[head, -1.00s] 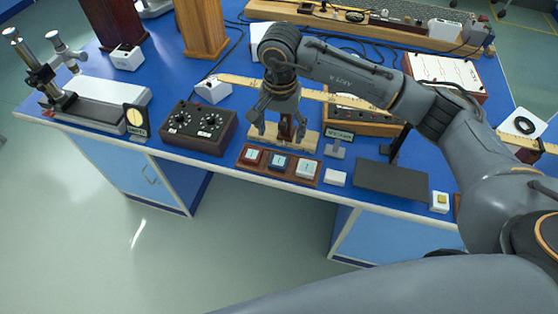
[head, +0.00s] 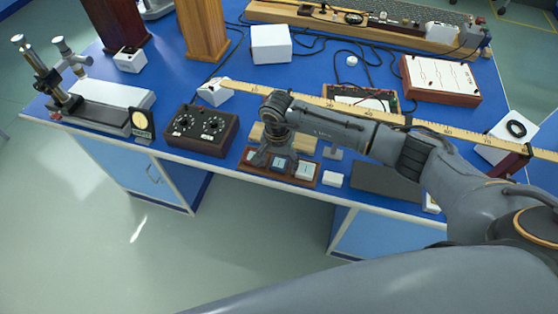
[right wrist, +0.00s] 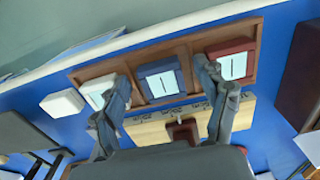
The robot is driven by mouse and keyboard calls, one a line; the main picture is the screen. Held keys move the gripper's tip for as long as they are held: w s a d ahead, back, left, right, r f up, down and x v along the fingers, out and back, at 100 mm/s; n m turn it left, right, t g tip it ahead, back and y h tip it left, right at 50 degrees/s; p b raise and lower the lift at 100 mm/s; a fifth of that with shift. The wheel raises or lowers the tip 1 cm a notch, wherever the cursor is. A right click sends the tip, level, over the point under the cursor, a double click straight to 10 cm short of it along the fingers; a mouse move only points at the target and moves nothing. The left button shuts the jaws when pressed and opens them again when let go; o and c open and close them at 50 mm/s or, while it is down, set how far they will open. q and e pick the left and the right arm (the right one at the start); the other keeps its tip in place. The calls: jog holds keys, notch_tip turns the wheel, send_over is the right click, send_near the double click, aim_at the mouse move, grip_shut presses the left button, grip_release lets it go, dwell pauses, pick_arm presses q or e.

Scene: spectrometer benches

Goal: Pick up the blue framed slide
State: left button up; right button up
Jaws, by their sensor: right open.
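The blue framed slide (right wrist: 161,83), with a pale window and a dark line, lies in the middle of the wooden tray (right wrist: 136,59). A red framed slide (right wrist: 231,62) lies on one side of it and a pale framed slide (right wrist: 98,92) on the other. My right gripper (right wrist: 163,76) is open and empty, with its fingers spread to either side of the blue slide in the right wrist view. In the head view, my right gripper (head: 273,160) hangs over the tray (head: 276,179) and partly covers the slides. My left gripper is not in view.
A black dial box (head: 201,130) stands left of the tray. A small white block (head: 332,179) and a dark plate (head: 388,183) lie to its right. A long yellow ruler (head: 300,98) and a light wood block (right wrist: 155,127) lie behind. The table's front edge is close.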

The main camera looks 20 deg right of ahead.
jog(key=c, duration=1.2)
jog(key=shift+c, duration=0.2)
jog(key=shift+r, duration=0.1)
